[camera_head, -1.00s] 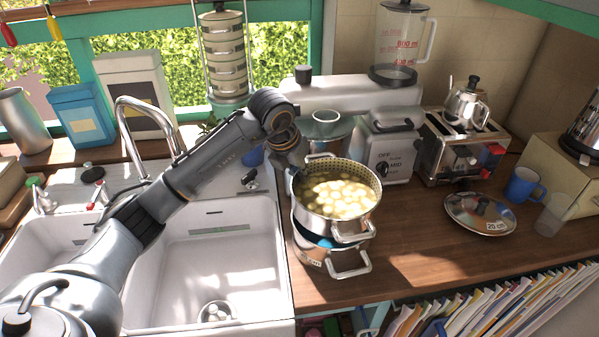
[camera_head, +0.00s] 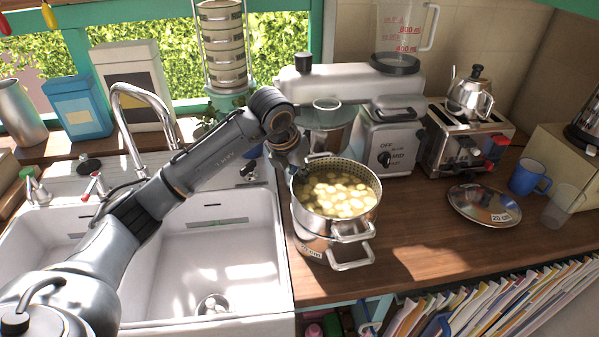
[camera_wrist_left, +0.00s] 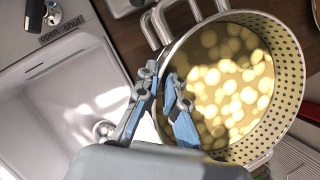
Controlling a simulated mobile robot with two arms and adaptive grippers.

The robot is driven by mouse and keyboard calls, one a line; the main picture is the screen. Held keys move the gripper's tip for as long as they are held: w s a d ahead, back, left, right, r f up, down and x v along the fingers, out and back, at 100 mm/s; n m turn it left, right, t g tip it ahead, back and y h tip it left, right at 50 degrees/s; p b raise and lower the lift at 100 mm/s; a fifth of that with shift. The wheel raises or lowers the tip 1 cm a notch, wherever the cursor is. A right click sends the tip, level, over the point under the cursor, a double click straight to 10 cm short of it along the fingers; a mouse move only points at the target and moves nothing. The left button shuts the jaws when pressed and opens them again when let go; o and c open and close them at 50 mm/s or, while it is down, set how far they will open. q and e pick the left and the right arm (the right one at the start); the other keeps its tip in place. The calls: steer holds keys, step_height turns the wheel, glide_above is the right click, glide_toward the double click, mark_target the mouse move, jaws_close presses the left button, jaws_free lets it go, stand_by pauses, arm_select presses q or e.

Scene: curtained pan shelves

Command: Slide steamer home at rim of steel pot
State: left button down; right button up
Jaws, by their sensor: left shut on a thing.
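The steamer (camera_head: 366,213), a perforated steel basket full of pale round pieces, sits low in the mouth of the steel pot (camera_head: 312,240) on the wooden counter. Its loop handle shows just above the pot's handle at the front right. In the left wrist view the blue-padded fingers (camera_wrist_left: 167,102) straddle the wall of the steamer (camera_wrist_left: 286,85). Whether the steamer's rim rests fully on the pot's rim cannot be told. My right gripper is not in view.
The white double sink (camera_head: 215,255) lies left of the pot. A blender base (camera_head: 390,140), a toaster (camera_head: 462,145) and a kettle (camera_head: 470,95) stand behind. Counter between pot and lid is clear.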

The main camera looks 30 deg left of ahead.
arm_select(q)
steer(key=shift+f+b, duration=0.25)
steer(key=shift+b, duration=0.05)
stand_by(0.8)
steer(key=c, duration=1.4)
jaws_free()
steer(key=shift+s+f, duration=0.1)
steer(key=shift+f, duration=0.05)
steer(key=v, duration=1.2)
